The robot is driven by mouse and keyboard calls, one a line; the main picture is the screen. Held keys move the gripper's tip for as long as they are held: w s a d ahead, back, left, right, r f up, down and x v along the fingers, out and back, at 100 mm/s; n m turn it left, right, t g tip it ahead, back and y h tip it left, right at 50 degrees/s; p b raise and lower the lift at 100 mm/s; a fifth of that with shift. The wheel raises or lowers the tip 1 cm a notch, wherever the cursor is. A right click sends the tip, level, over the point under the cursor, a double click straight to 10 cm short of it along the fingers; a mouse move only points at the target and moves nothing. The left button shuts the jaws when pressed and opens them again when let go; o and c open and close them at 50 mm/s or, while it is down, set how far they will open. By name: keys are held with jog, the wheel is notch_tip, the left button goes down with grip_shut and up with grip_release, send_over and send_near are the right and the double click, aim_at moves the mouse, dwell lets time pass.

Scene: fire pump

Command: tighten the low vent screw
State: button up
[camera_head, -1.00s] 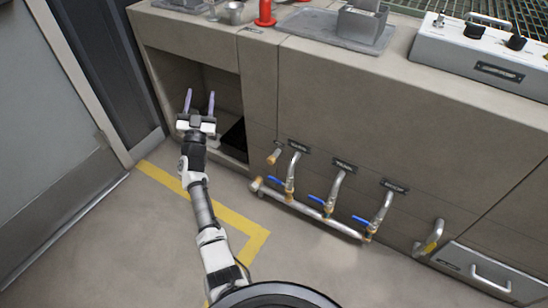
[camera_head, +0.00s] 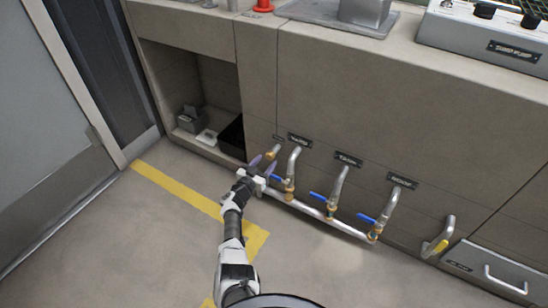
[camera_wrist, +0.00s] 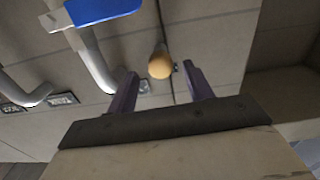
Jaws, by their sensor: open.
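A small round brass-coloured end, apparently the low vent screw (camera_head: 272,153), sticks out of the cabinet front left of the valve pipes. It shows in the wrist view (camera_wrist: 160,64) as a tan round end between my finger tips. My gripper (camera_head: 263,164) is open, with its two purple fingers pointing toward the cabinet close to this screw. In the wrist view, my gripper (camera_wrist: 160,84) has one finger on each side of the screw in the picture. I cannot tell whether the fingers reach around it, and I see no contact.
Pipes with blue-handled valves (camera_head: 318,197) stand right of my gripper, joined by a low horizontal pipe (camera_head: 330,222). A blue handle (camera_wrist: 103,8) is near in the wrist view. An open alcove (camera_head: 195,85) lies to the left, holding a grey box (camera_head: 191,118). The floor in front is clear.

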aim_at(274, 152)
jog(key=b+x, duration=0.2)
jog(key=x, duration=0.1)
jog(key=b+x, duration=0.2)
jog(key=x, duration=0.1)
jog(key=shift+f+b, duration=0.2)
jog(key=shift+b, duration=0.2)
jog(key=shift+w+d+r+b, duration=0.25)
jog(key=shift+w+d+b, duration=0.1)
jog(key=shift+w+b, duration=0.25)
jog(key=shift+c, duration=0.4)
jog(key=c, duration=0.9)
jog(key=shift+m, duration=0.3)
jog(key=m, duration=0.4)
jog(key=shift+f+m+b, duration=0.1)
jog(key=shift+m+b, duration=0.2)
jog(key=m+b, duration=0.1)
jog(key=m, duration=0.4)
